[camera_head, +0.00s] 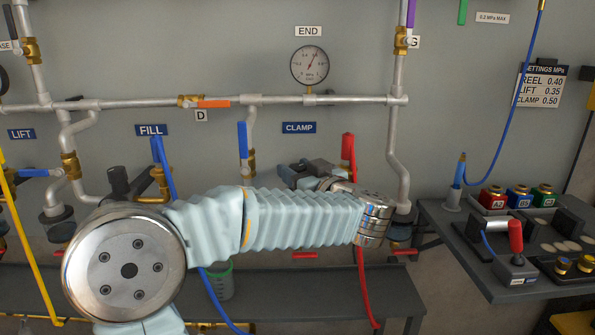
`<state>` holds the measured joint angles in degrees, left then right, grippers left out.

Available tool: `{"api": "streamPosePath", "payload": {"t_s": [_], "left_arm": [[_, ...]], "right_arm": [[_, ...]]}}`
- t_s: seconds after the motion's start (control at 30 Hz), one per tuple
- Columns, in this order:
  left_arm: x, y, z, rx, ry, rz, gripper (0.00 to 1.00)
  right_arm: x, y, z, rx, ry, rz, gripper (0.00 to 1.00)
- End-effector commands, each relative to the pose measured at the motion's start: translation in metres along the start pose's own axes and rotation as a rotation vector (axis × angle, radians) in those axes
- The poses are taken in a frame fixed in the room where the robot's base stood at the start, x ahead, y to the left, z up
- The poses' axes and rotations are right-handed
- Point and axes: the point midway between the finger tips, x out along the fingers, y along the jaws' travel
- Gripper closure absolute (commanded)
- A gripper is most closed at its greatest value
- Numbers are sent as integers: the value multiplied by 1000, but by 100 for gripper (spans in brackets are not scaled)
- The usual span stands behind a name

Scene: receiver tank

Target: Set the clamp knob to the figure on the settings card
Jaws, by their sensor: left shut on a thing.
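The settings card (541,86) hangs on the wall at upper right and reads REEL 0.40, LIFT 0.35, CLAMP 0.50. The blue CLAMP label (299,128) is on the wall near the middle. My left gripper (304,171) is just below that label, shut on the clamp knob, which the gripper and wrist largely hide. My left arm reaches across the lower middle of the view. The round END gauge (310,65) is on the pipe above the label; its needle points up and slightly right, but its figures are too small to read surely. My right gripper is out of view.
An orange lever (213,103) sits on the horizontal pipe. Blue and red hoses hang below the arm. A dark bench (465,245) with colored blocks and fittings stands at right.

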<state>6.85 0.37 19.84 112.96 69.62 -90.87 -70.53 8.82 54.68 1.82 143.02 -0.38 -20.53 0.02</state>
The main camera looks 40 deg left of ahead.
Motion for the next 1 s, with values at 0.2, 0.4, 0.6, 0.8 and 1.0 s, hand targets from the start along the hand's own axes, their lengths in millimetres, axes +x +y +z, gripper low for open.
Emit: {"api": "streamPosePath", "payload": {"t_s": [0.2,0.4,0.6,0.8,1.0], "left_arm": [[0,-2,0,-1,-5,152,85],[0,-3,0,0,-12,338,84],[1,-3,1,-1,-17,526,84],[2,-3,5,-1,-24,704,84],[2,-3,6,-1,-28,852,84]], "right_arm": [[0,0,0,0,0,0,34],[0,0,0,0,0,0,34],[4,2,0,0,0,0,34],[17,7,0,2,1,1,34],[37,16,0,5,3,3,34]]}}
